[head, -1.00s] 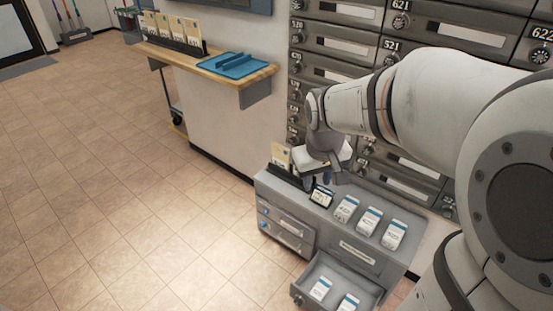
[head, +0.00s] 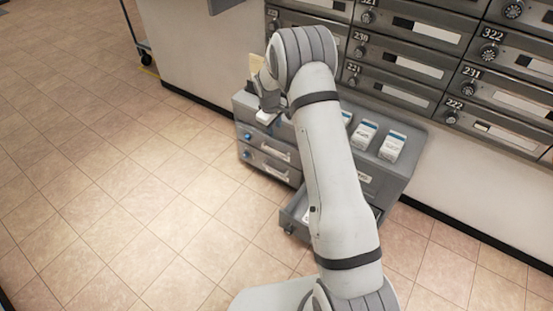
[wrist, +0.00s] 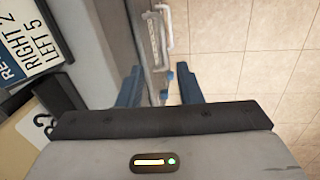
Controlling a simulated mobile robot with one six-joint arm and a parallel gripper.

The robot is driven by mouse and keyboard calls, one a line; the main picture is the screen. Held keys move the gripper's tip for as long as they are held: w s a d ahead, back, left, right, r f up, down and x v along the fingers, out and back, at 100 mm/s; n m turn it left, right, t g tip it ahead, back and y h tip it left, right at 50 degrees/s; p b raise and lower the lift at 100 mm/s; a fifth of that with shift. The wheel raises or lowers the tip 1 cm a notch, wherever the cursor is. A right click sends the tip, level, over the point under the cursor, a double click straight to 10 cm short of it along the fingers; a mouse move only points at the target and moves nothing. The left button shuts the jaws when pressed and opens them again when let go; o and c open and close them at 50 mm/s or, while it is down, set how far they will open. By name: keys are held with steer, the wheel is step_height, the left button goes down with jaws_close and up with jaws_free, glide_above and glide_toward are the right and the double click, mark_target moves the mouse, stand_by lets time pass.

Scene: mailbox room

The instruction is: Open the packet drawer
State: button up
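A grey cabinet (head: 243,107) stands below the mailboxes. Its left front has two shut drawers, an upper one (head: 262,143) and a lower one (head: 263,165), each with a blue knob and a pale handle. I cannot tell which drawer is the packet drawer. My gripper (wrist: 160,88) is open and empty at the cabinet's upper front edge. In the wrist view, its blue fingers point toward the drawer front, with a small blue knob (wrist: 168,75) between them and a pale handle (wrist: 168,28) beyond. In the head view, the fingers are partly hidden by my wrist.
A lower-right drawer (head: 291,221) stands pulled out, mostly behind my arm. White boxes (head: 392,146) stand on the cabinet top. A card reading "RIGHT 2 LEFT 5" (wrist: 32,38) is close to the gripper. The tiled floor (head: 120,200) at left is clear.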

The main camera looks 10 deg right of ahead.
steer(key=b, duration=0.5)
glide_above(275, 150)
steer(key=s, duration=0.5)
steer(key=shift+n, duration=0.4)
steer(key=f, duration=1.6)
steer(key=shift+w+a, duration=0.2)
steer(key=shift+a, duration=0.2)
steer(key=shift+r, duration=0.1)
steer(key=shift+c, duration=0.4)
jaws_close()
